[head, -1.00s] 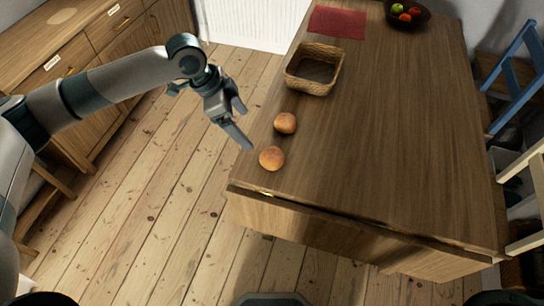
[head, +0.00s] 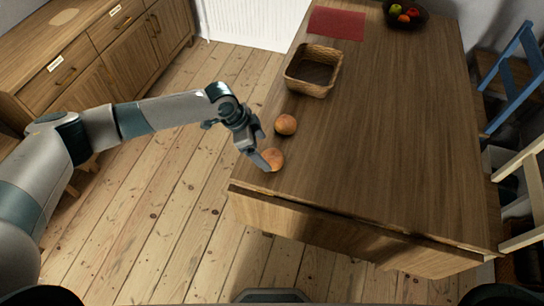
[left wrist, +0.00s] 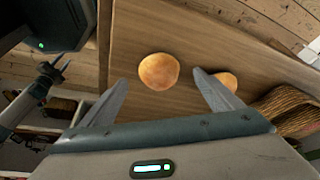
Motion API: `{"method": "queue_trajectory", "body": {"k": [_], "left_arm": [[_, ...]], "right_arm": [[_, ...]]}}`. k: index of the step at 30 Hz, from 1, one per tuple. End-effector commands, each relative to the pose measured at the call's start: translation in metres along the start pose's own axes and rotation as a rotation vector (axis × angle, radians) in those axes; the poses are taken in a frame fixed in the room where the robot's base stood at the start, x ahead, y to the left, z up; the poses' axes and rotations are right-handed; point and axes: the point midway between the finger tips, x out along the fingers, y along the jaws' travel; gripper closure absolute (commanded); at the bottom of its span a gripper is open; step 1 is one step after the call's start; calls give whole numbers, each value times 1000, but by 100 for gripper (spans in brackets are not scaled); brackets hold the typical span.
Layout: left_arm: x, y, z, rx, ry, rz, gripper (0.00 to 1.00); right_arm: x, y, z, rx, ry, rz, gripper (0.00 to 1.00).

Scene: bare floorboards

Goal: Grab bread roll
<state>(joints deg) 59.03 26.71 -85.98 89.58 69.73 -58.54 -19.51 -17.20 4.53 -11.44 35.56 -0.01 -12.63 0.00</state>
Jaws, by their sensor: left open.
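Two round, golden-brown bread rolls lie on the wooden table near its left edge. The nearer roll (head: 273,159) is partly covered by a finger of my left gripper (head: 262,149) in the head view. The farther roll (head: 286,124) lies just behind it, clear of the gripper. In the left wrist view my left gripper (left wrist: 160,97) is open and empty. One roll (left wrist: 159,71) shows between and beyond its fingertips, and the other roll (left wrist: 225,80) is partly behind the right-hand finger. My right gripper (left wrist: 52,68) appears small at the left of that view.
A wicker basket (head: 294,82) stands on the table (head: 400,150) behind the rolls. A red cloth (head: 336,23) and a dark fruit bowl (head: 417,19) are at the far end. The table's middle is clear. Chairs stand at the right, a wooden cabinet (head: 128,62) at the left.

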Motion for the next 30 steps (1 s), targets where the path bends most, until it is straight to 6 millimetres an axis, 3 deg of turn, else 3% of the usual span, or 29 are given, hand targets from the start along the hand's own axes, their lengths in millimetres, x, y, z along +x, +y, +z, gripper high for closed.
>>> {"method": "queue_trajectory", "body": {"k": [11,22,30], "left_arm": [[4,0,-1,-1,-1,1,15],[44,2,-1,-1,-1,1,15],[52,2,0,0,-1,0,15]], "right_arm": [[-5,0,0,0,0,0,69],[-24,0,-2,0,0,0,69],[-25,0,-2,-1,0,0,69]]}}
